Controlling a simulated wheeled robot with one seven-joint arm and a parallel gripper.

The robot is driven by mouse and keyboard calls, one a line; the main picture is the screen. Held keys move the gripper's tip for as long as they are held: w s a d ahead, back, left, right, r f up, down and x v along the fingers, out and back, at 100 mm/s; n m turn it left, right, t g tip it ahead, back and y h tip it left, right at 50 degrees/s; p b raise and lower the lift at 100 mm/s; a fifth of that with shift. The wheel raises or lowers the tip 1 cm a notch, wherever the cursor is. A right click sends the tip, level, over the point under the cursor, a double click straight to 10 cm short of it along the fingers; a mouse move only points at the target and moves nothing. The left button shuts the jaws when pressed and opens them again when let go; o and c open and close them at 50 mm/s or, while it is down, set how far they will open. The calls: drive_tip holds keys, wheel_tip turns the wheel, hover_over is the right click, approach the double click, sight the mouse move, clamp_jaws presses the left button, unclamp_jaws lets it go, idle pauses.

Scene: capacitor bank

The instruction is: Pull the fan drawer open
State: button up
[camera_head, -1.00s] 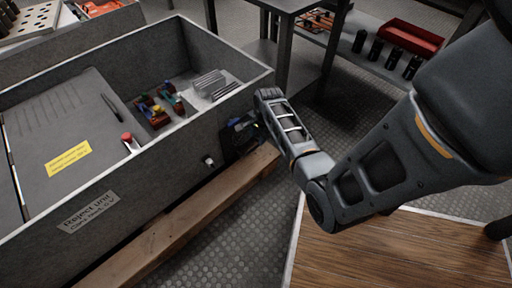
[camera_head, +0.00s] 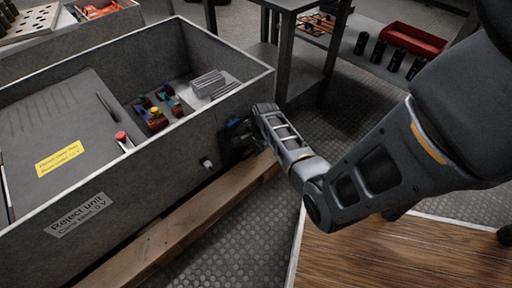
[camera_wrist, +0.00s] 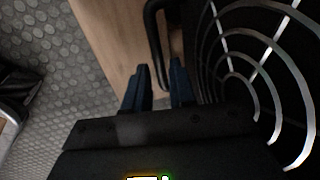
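The fan drawer's round wire grille (camera_wrist: 240,85) fills the right side of the wrist view, on a dark front. A black loop-shaped handle (camera_wrist: 153,38) stands out beside it. My gripper (camera_wrist: 160,75) is open, its two dark blue fingers apart. The handle's lower end is ahead of the gap between the fingertips; I cannot tell whether they touch it. In the head view my gripper (camera_head: 237,128) is a dark shape at the right end of the grey reject unit (camera_head: 150,165). My arm and gripper hide the fan drawer there.
A wooden beam (camera_head: 185,222) runs along the unit's base. A wood-topped surface (camera_head: 390,258) lies at lower right. A dark table (camera_head: 300,60) and a shelf with a red tray (camera_head: 413,40) stand behind. Patterned floor (camera_head: 225,250) is open between the beam and wood surface.

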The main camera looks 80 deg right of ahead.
clamp_jaws()
idle(0.4)
drive_tip(key=shift+s+a+r+p, duration=0.15)
drive_tip(key=shift+s+a+p, duration=0.2)
drive_tip(key=shift+s+p, duration=0.15)
drive_tip(key=s+a+p, duration=0.4)
drive_tip(key=s+p, duration=0.1)
drive_tip(key=s, duration=0.2)
drive_tip(key=s+a+p, duration=0.4)
drive_tip(key=s+a, duration=0.1)
drive_tip(key=s, duration=0.2)
drive_tip(key=shift+s+p, duration=0.3)
drive_tip(key=shift+p, duration=0.05)
